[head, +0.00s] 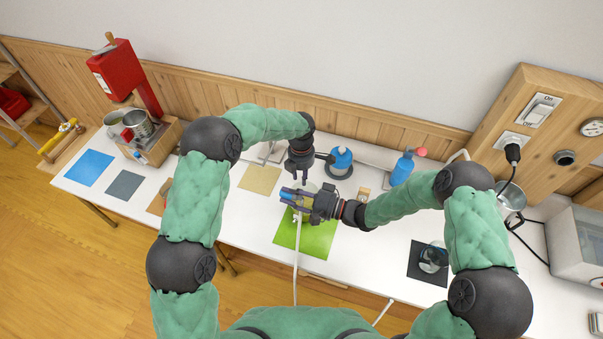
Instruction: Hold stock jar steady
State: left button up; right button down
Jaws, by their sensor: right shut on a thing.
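The stock jar (297,205) appears to be the small, pale, yellowish vessel standing over the green mat (287,236). A small white tap (296,217) shows at its near side. My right gripper (290,198) reaches in from the right and is shut on the jar, its fingers hiding much of it. My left gripper (299,179) points down just behind and above the jar. The gap between its fingers is too small to tell whether it is open, and I cannot tell whether it touches the jar.
A blue burner-like device (342,160) and a blue bottle (402,170) stand behind to the right. A tan mat (259,178) lies to the left. A glass vessel (433,259) stands on a black mat (418,265) at right. The white table (360,255) is clear between the green and black mats.

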pick_arm(q)
notch_tip(320, 180, down, 11)
jog(key=shift+s+f, duration=0.1)
jog(key=shift+s, duration=0.05)
dwell(0.4)
grip_shut()
dwell(1.0)
